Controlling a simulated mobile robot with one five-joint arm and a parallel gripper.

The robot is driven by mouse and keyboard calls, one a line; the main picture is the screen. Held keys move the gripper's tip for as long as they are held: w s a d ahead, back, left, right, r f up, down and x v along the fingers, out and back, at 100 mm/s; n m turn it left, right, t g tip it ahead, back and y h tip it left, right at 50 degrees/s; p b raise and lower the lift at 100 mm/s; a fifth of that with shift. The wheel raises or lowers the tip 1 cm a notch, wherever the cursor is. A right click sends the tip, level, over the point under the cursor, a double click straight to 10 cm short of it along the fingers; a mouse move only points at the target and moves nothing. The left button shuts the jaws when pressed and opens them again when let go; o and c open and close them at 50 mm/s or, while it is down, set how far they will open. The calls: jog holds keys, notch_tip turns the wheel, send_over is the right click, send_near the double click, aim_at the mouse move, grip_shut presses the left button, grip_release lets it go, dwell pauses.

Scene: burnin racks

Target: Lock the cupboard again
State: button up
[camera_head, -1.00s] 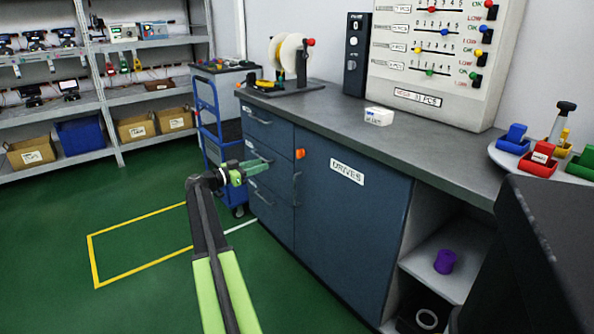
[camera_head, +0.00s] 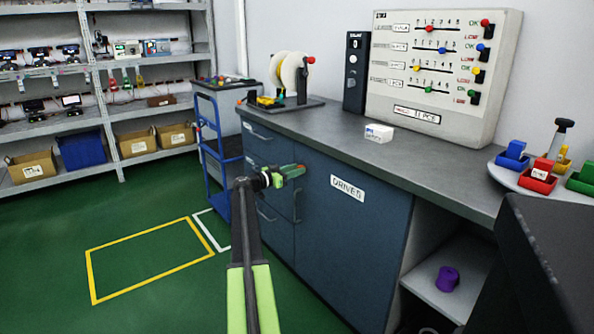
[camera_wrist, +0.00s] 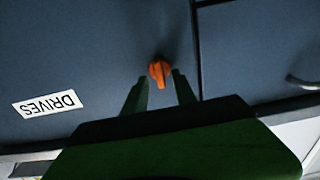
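The cupboard door (camera_head: 345,245) is dark blue, carries a white DRIVES label (camera_head: 347,187) and looks shut. Its orange turn knob (camera_wrist: 160,71) is near the door's edge; the label looks upside down in the wrist view. My gripper (camera_wrist: 160,84) is open, its two green fingertips on either side of the knob's lower part, with dark gaps showing. I cannot tell whether either finger touches it. In the head view my gripper (camera_head: 292,172) is in front of the door's upper left corner and mostly hides the knob.
Drawers (camera_head: 268,150) with bar handles are left of the door. The grey worktop (camera_head: 440,165) above holds a reel stand (camera_head: 290,80), a white box (camera_head: 379,132) and a panel (camera_head: 440,75). A blue trolley (camera_head: 213,150) stands to the left. Green floor is free in front.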

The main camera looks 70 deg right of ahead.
jog(key=shift+s+d, duration=0.1)
jog(key=shift+d, duration=0.1)
